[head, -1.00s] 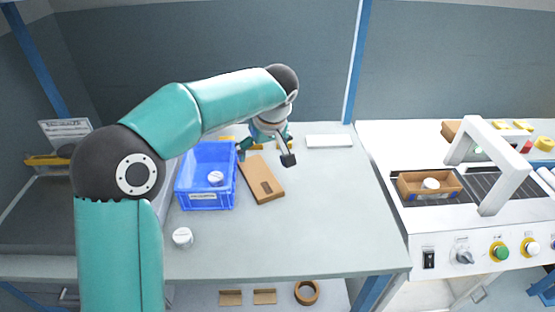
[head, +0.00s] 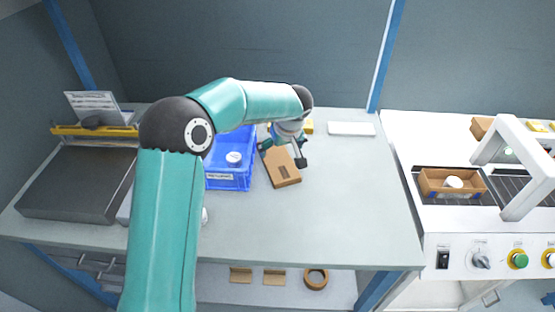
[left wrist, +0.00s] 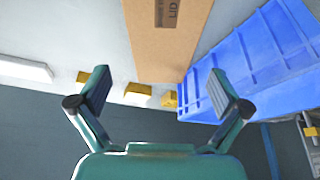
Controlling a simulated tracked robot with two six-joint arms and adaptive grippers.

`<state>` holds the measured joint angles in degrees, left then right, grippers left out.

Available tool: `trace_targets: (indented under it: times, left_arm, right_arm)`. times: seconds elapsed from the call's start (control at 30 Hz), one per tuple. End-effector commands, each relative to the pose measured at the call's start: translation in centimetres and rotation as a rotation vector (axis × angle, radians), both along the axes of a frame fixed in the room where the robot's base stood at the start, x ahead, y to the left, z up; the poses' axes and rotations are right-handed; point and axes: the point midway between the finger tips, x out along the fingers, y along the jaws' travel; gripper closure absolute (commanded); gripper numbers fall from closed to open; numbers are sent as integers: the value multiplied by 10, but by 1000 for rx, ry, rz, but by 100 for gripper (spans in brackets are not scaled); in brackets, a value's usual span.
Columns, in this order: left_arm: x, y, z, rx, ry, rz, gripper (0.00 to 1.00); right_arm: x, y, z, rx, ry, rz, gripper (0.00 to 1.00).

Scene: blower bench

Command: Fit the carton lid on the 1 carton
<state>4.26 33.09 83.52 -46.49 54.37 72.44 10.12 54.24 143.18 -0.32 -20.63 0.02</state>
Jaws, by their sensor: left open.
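The carton lid (head: 285,174) is a flat brown piece lying on the bench, right of the blue crate. In the left wrist view the lid (left wrist: 168,40) shows the printed word LID. My left gripper (head: 282,153) is open and empty at the lid's far end, with its fingers towards either side of it. In the left wrist view the open fingers (left wrist: 160,82) are apart and the lid's end lies ahead of them. I cannot tell its exact height above the lid. The open brown carton (head: 432,191) stands on the conveyor at the right with a white round item (head: 453,182) inside. My right gripper is not in view.
A blue crate (head: 228,180) with a white round item stands left of the lid, partly behind my arm. A white arch (head: 492,152) spans the conveyor just right of the carton. A white flat piece (head: 351,129) lies at the bench back. The bench's right half is clear.

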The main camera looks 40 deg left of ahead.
Motion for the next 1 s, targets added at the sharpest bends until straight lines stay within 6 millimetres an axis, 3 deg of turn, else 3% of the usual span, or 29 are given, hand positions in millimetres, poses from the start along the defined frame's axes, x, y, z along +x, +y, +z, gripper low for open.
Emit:
trace_targets:
  times: [0.4, 0.67, 1.0]
  left_arm:
    - [5, 13, -46, 0, 3, 0, 0]
    - [7, 14, -49, -1, 0, -1, 0]
    - [6, 14, -48, -1, 1, -1, 52]
  right_arm:
    - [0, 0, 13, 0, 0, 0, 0]
    - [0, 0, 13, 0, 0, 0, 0]
    - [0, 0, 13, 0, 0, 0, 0]
